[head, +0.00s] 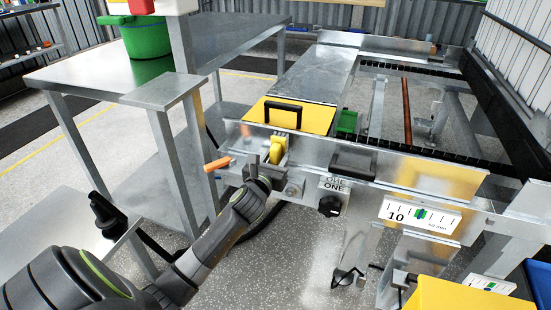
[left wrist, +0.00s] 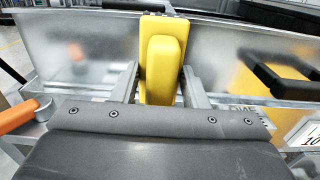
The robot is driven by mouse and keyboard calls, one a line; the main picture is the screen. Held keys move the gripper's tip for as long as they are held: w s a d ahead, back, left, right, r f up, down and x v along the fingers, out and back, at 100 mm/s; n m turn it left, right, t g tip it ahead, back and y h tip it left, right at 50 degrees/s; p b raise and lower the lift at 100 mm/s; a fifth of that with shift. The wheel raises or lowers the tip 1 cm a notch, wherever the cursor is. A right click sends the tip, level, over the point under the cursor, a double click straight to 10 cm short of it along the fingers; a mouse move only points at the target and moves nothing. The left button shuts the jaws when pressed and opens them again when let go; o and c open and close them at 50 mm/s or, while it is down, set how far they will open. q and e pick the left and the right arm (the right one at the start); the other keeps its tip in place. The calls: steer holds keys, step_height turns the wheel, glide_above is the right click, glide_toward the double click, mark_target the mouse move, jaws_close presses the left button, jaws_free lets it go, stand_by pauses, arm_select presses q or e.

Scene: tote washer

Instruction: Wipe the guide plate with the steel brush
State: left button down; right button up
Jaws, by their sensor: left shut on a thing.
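My left gripper (head: 267,171) is shut on a yellow block (head: 278,150), seemingly the body of the steel brush. In the left wrist view the block (left wrist: 161,58) stands upright between the two fingers (left wrist: 158,88).
An orange handle (head: 217,163) sticks out left of the gripper. A yellow cover with a black handle (head: 283,107) lies behind the plate. A black knob (head: 329,206) and a scale label (head: 420,215) are to the right. A steel table (head: 90,75) with a green bucket (head: 147,37) stands left.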

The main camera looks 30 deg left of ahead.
arm_select(q)
steer(key=shift+w, duration=0.1)
steer(key=shift+x, duration=1.4)
steer(key=shift+s+a+r+p, duration=0.15)
steer(key=shift+a+p, duration=0.15)
steer(key=shift+a, duration=0.2)
steer(key=shift+s+a+f+p, duration=0.15)
steer(key=shift+a+p, duration=0.15)
steer(key=shift+a, duration=0.2)
steer(key=shift+s+a, duration=0.2)
steer(key=shift+a, duration=0.8)
steer(key=shift+d, duration=0.1)
steer(key=shift+w+d+r+p, duration=0.15)
steer(key=shift+d+p, duration=0.25)
steer(key=shift+d, duration=0.3)
steer(key=shift+w+d+f+p, duration=0.1)
steer(key=shift+w+d+p, duration=0.1)
steer(key=shift+d+p, duration=0.35)
steer(key=shift+w+d+p, duration=0.1)
steer(key=shift+w+d, duration=0.1)
steer(key=shift+d, duration=0.65)
steer(key=shift+w+d+p, duration=0.1)
steer(key=shift+w+d, duration=0.1)
steer(key=shift+d, duration=0.7)
steer(key=shift+w+d+p, duration=0.1)
steer(key=shift+w+d, duration=0.1)
steer(key=shift+d, duration=0.65)
steer(key=shift+a, duration=0.1)
